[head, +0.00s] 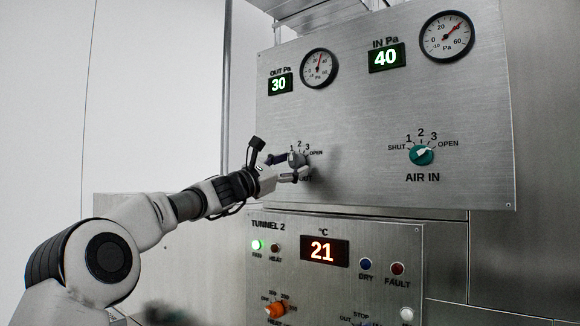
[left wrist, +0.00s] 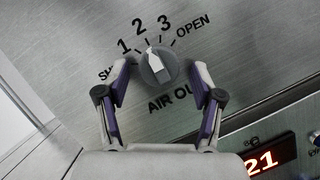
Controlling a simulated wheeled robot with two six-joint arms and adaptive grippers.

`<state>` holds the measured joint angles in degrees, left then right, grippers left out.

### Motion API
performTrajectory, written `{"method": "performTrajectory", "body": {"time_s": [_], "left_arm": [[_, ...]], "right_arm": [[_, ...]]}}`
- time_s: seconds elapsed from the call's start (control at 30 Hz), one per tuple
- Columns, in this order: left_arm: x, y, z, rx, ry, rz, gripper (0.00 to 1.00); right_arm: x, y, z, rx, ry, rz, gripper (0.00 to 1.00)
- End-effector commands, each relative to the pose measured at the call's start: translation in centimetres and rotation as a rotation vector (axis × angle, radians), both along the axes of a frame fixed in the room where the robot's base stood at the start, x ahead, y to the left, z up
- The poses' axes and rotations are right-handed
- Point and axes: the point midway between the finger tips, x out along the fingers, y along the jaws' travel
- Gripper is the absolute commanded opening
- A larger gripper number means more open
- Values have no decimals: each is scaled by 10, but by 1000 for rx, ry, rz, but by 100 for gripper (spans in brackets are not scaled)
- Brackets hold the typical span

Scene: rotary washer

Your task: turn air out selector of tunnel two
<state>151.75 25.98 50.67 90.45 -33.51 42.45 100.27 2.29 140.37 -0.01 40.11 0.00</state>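The air out selector (head: 296,158) is a small grey knob on the upper steel panel, under the OUT Pa gauge. In the left wrist view the knob (left wrist: 158,67) shows whole, with a white pointer that points roughly at the 2. Its scale reads SHUT, 1, 2, 3, OPEN. My left gripper (head: 288,168) is at the knob, its fingers partly covering the scale and label in the head view. In the left wrist view its fingers (left wrist: 162,73) are open on either side of the knob, with gaps visible on both sides. My right gripper is not in view.
A green AIR IN knob (head: 421,155) sits to the right on the same panel. Above are the OUT gauge (head: 319,68) and IN gauge (head: 447,36), with displays reading 30 and 40. Below is the TUNNEL 2 panel (head: 372,240) with a display reading 21, lamps and an orange knob (head: 274,310).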

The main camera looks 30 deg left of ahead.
Motion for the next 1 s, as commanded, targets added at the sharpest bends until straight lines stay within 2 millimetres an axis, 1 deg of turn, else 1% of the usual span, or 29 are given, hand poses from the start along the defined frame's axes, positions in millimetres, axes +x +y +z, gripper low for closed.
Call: {"method": "performTrajectory", "body": {"time_s": [0.17,0.27,0.5,0.6,1.0], "left_arm": [[-4,2,-1,-2,0,0,67],[-15,6,-4,-4,0,0,67],[-57,17,-20,-5,0,-1,67],[-65,20,-24,-2,1,-1,67],[-67,20,-25,0,0,0,67]], "right_arm": [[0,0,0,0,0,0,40],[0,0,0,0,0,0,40],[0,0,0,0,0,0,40],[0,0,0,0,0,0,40],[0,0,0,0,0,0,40]]}}
